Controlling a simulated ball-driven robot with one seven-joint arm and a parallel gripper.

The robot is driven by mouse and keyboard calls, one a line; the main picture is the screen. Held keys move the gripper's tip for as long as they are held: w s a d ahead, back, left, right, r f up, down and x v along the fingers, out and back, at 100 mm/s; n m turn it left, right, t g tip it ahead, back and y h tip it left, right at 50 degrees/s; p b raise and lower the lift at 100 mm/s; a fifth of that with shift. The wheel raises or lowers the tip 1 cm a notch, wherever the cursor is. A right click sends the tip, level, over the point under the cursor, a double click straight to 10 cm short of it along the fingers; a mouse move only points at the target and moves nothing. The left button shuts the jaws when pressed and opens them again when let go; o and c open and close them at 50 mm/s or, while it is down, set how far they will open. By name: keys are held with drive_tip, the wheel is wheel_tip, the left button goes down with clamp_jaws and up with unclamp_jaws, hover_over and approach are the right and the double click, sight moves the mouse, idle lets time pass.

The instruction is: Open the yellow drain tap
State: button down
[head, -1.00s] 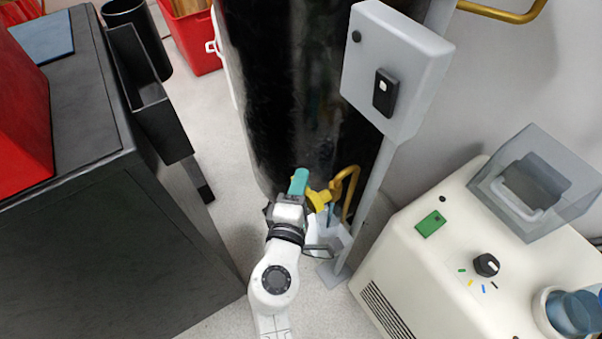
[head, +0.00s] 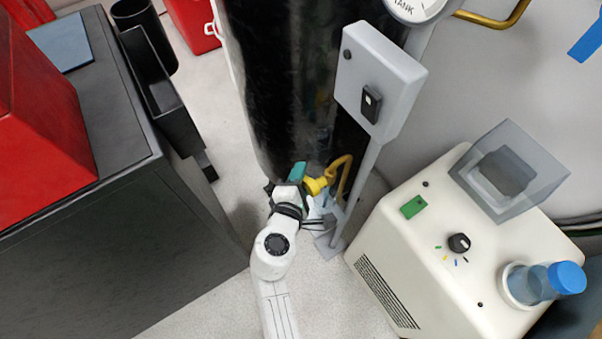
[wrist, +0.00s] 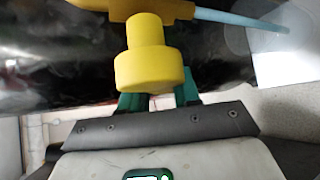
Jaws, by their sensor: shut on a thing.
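The yellow drain tap (head: 316,186) is low on the front of the black tank (head: 285,90), beside a curved brass pipe. In the wrist view the yellow tap (wrist: 150,66) fills the upper middle, its round end towards me. My gripper (head: 298,172) is at the tap's left side, with its teal fingers shut on it. In the wrist view the gripper (wrist: 160,98) shows its teal fingers on either side, partly hidden behind the yellow end. The exact contact is hidden. I cannot tell how far the tap is turned.
A grey post with a switch box (head: 380,82) stands right of the tap. A cream machine (head: 440,255) with a dial and blue-capped jar is at the right. A dark bench (head: 120,245) with a red box is at the left. Grey floor lies between.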

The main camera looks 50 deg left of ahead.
drive_tip(key=c, duration=0.9)
unclamp_jaws()
drive_tip(key=p+v, duration=0.2)
drive_tip(key=v, duration=0.9)
drive_tip(key=shift+w, duration=0.1)
